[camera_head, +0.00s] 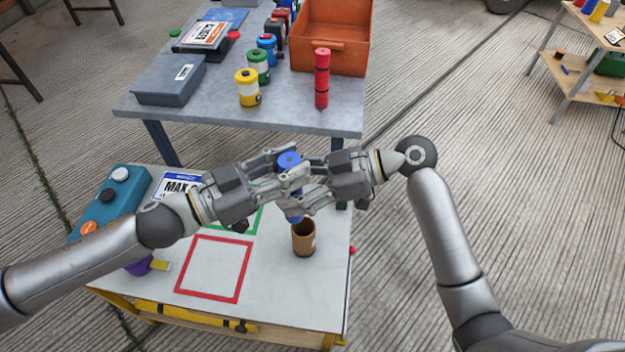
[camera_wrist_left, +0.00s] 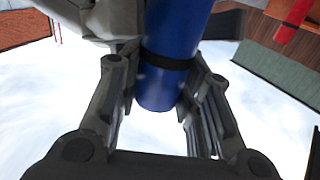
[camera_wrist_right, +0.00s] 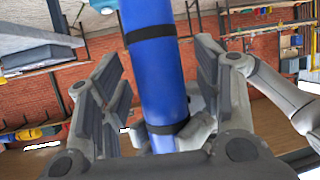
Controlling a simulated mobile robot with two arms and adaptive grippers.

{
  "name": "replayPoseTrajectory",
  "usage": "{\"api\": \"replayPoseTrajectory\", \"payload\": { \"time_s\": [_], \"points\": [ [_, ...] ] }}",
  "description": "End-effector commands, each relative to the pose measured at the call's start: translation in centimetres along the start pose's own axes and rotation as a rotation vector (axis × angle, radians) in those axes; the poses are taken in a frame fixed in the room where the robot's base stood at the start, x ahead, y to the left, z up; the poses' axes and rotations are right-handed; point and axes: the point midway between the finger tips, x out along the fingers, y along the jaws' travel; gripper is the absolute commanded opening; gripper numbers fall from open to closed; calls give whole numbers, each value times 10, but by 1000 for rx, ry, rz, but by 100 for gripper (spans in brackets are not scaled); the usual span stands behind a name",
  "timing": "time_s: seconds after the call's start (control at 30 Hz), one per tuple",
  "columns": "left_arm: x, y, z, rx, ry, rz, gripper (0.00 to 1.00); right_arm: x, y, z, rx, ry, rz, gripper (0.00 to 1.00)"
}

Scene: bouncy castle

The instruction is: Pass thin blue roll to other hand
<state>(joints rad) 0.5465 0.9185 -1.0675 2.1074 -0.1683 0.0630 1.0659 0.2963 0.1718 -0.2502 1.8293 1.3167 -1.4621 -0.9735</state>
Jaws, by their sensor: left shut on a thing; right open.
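The thin blue roll (camera_head: 289,161) stands roughly upright between my two grippers, above the near table. My left gripper (camera_head: 288,182) comes from the left and is shut on the blue roll; the left wrist view shows the roll (camera_wrist_left: 172,50) with a black band between its fingers (camera_wrist_left: 160,100). My right gripper (camera_head: 300,178) comes from the right and is open around the roll. In the right wrist view, the roll (camera_wrist_right: 155,75) stands between its spread fingers (camera_wrist_right: 160,95). The grippers overlap in the head view, so finger contact is partly hidden.
A brown cup (camera_head: 303,240) stands on the near table below the grippers. Red (camera_head: 214,268) and green (camera_head: 258,221) square outlines mark the tabletop. A teal box (camera_head: 108,200) is at left. The far table holds a red roll (camera_head: 321,80), several jars and an orange bin (camera_head: 335,30).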

Motion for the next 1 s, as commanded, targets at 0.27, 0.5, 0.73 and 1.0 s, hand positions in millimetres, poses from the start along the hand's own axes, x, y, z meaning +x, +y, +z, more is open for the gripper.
{"api": "replayPoseTrajectory", "payload": {
  "time_s": [0.27,0.5,0.73,1.0],
  "points": [
    [0,0,0,0,1,0,0,5,0,0,0,0,0,59],
    [0,0,0,0,1,0,0,5,0,0,0,0,0,40],
    [0,0,0,1,1,0,0,5,0,0,0,0,-1,11],
    [0,1,0,0,0,1,58,5,0,-1,-1,1,1,7]
  ]
}}
